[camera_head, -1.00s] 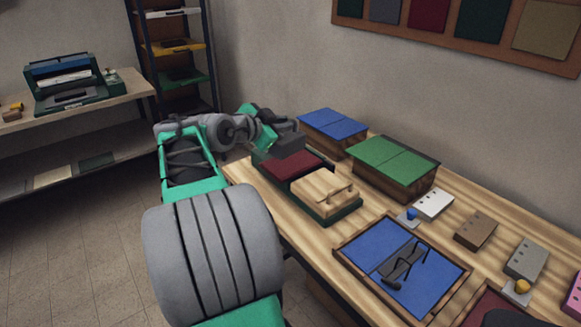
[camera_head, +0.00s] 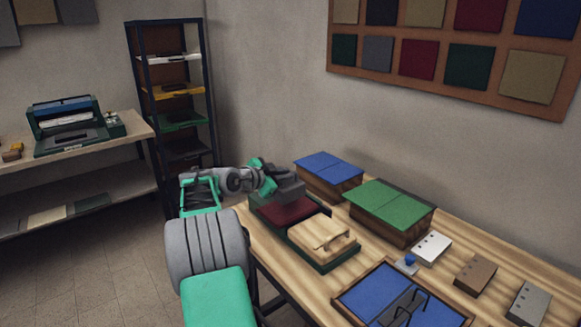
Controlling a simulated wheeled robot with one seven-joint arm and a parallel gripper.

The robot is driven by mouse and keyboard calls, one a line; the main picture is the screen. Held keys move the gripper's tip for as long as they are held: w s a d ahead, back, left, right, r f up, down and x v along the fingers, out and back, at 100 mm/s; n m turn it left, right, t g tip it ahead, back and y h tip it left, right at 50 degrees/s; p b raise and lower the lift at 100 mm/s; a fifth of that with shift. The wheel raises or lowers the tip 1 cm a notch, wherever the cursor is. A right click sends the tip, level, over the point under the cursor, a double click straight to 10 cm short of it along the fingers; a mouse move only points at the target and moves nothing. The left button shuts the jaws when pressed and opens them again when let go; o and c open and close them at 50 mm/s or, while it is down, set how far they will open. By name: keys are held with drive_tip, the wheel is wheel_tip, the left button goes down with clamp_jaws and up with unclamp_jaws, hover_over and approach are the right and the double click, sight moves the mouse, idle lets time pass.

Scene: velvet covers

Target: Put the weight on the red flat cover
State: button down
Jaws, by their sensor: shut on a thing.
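The red flat cover (camera_head: 286,209) lies in the left part of a dark green tray (camera_head: 335,262) on the wooden table. My gripper (camera_head: 290,188) is over the far edge of the red cover. It is shut on a dark grey, blocky thing that I take to be the weight. The fingers and the held thing blend together, so its outline is unclear. I cannot tell whether it touches the cover. My gripper and wrist hide part of the cover's far side.
A pale wooden block with a handle (camera_head: 323,236) sits beside the red cover in the tray. Boxes with blue (camera_head: 328,170) and green (camera_head: 389,205) covers stand behind. Small punched blocks lie at the right.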

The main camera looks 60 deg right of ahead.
drive_tip(key=shift+w+d+f, duration=0.15)
drive_tip(key=shift+w+d, duration=0.2)
drive_tip(key=shift+w, duration=0.05)
drive_tip(key=shift+w+d+f+p, duration=0.1)
drive_tip(key=shift+f+p, duration=0.3)
drive_tip(key=shift+f, duration=1.4)
drive_tip(key=c, duration=1.9)
unclamp_jaws()
drive_tip(key=shift+f, duration=0.35)
drive_tip(key=o, duration=0.5)
drive_tip(key=shift+c, duration=0.2)
drive_tip(key=shift+r, duration=0.1)
drive_tip(key=b+v, duration=0.1)
drive_tip(key=v, duration=1.1)
drive_tip(key=shift+b, duration=0.35)
